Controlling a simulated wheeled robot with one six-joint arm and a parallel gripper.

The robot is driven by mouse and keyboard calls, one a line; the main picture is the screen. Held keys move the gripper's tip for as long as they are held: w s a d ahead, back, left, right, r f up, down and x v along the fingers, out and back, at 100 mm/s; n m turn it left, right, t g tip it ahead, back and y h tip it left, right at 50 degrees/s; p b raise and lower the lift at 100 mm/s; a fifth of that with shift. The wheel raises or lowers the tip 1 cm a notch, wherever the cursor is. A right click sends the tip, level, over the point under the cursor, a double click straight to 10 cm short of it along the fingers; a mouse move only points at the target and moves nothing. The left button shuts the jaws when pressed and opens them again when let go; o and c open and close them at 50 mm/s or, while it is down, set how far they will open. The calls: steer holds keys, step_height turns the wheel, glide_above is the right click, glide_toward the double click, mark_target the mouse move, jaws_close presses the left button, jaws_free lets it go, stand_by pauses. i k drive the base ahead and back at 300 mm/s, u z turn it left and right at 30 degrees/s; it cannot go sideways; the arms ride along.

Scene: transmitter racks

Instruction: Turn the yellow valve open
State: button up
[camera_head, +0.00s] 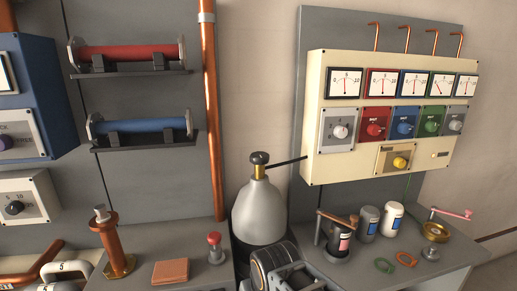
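The yellow valve (400,162) shows as a round yellow knob on a small cream plate, low on the cream panel (330,168) at the right. Its exact turn angle is too small to read. A dark ribbed cylinder with a grey frame, which looks like the end of my arm with my gripper (299,278), is at the bottom centre. It is cut off by the lower picture edge, and its fingertips cannot be made out. It is well below and left of the yellow knob, apart from it.
White, red, blue, green and grey knobs sit in a row above the yellow one, under several dial meters. A grey gas bottle (260,212) stands left of the panel. Jars (368,222), cranks and rings crowd the right bench (345,268) below the panel.

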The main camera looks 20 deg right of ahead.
mark_target(399, 163)
steer(key=u, duration=1.45)
steer(key=k, duration=1.45)
steer(key=z, duration=1.55)
steer(key=i, duration=0.5)
